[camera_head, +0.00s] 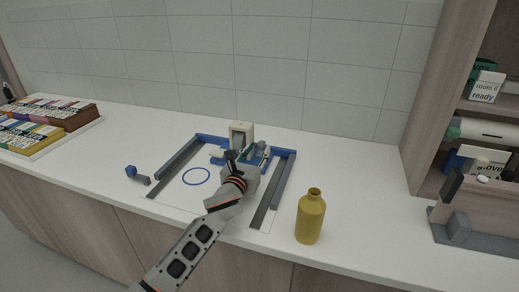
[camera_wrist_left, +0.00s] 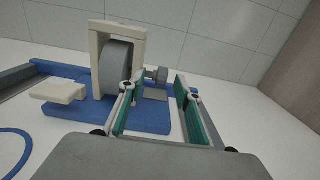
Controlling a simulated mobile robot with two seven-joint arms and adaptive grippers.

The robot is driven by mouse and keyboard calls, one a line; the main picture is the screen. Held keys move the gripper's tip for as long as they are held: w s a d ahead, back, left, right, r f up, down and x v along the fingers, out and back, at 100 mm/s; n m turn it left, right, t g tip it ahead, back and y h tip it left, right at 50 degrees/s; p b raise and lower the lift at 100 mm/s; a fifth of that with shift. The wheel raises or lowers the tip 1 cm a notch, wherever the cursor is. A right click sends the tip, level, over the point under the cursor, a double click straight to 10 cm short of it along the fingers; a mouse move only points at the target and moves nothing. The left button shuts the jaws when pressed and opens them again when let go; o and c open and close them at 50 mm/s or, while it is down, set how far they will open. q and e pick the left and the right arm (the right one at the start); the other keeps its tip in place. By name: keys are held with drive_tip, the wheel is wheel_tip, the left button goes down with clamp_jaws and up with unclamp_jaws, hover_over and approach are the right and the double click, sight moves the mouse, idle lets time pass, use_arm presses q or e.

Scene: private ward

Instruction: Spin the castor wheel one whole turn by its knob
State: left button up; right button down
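The castor wheel (camera_wrist_left: 116,67) is a grey disc standing upright in a cream frame (camera_wrist_left: 104,28) on a blue base (camera_wrist_left: 110,116). In the head view the cream frame (camera_head: 241,128) stands at the back of the work area, and my arm partly hides the wheel. A grey knob (camera_wrist_left: 158,74) sticks out to the right of the wheel. My left gripper (camera_wrist_left: 161,92) is open, with green-padded fingers. In the wrist view the knob shows in the gap between the fingertips, nearer the left finger; contact cannot be told. My left gripper (camera_head: 246,160) also shows in the head view. My right gripper is not in view.
Blue and grey rails (camera_head: 283,180) edge the work area. A blue ring (camera_head: 196,176) lies inside it, and a small blue-knobbed part (camera_head: 131,171) lies left of it. A yellow bottle (camera_head: 311,217) stands at the front right. The tiled wall is close behind.

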sight(259, 144)
use_arm(q)
drive_tip(key=shift+x, duration=1.25)
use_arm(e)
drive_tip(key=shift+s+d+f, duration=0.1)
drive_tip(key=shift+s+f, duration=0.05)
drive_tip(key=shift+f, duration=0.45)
use_arm(q)
drive_tip(key=shift+c, duration=0.3)
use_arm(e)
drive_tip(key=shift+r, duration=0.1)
